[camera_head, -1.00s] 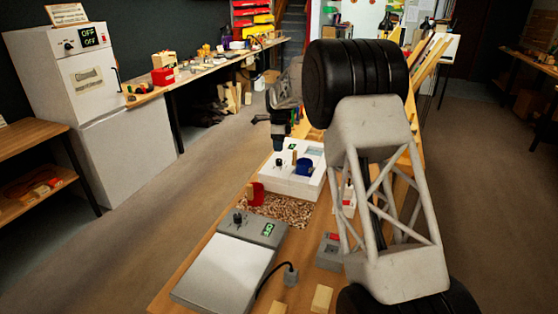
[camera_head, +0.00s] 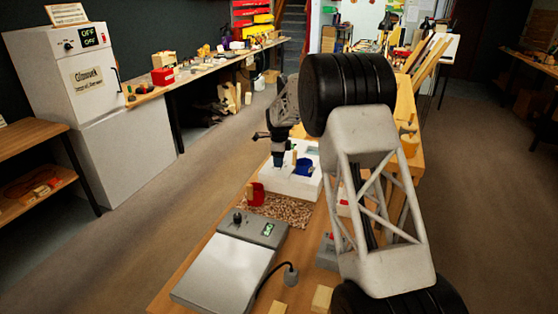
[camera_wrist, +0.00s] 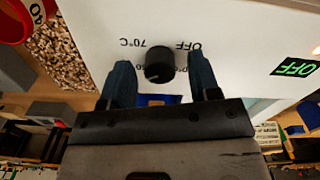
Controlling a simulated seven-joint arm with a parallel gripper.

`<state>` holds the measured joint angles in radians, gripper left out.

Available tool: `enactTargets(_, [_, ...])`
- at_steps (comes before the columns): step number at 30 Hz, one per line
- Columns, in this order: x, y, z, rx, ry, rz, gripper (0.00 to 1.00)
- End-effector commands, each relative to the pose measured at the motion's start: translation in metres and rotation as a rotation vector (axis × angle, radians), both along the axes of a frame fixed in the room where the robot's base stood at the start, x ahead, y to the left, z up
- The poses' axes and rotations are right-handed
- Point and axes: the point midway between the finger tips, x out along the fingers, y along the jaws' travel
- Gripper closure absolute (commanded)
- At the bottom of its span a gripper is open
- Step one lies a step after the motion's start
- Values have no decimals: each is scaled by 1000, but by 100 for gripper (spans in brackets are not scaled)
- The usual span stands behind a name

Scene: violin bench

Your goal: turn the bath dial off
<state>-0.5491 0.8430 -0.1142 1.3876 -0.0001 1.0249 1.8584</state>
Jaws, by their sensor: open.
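The bath is a white box (camera_head: 287,184) on the bench in the head view; its white panel (camera_wrist: 95,25) fills much of the wrist view. The black round bath dial (camera_wrist: 159,66) stands on that panel, with printed "OFF" and "70°C" marks beside it. In the head view my gripper (camera_head: 279,160) hides the dial. The dial's exact pointer direction is unclear.
A blue object (camera_head: 303,166) sits at the bath. A red cup-like object (camera_head: 257,193) and a speckled brown patch (camera_head: 275,210) lie in front. A grey hotplate-like device (camera_head: 225,270) with its own knob and display is nearer. Several wooden blocks lie on the bench.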

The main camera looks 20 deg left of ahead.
Motion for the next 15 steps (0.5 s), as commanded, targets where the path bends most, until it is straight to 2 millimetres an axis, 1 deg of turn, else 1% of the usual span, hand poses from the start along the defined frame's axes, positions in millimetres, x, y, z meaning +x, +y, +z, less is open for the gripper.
enactTargets(3, [0,0,-3,0,0,0,44])
enactTargets(11, [0,0,-4,0,0,0,44])
enactTargets(15, [0,0,-4,0,0,0,65])
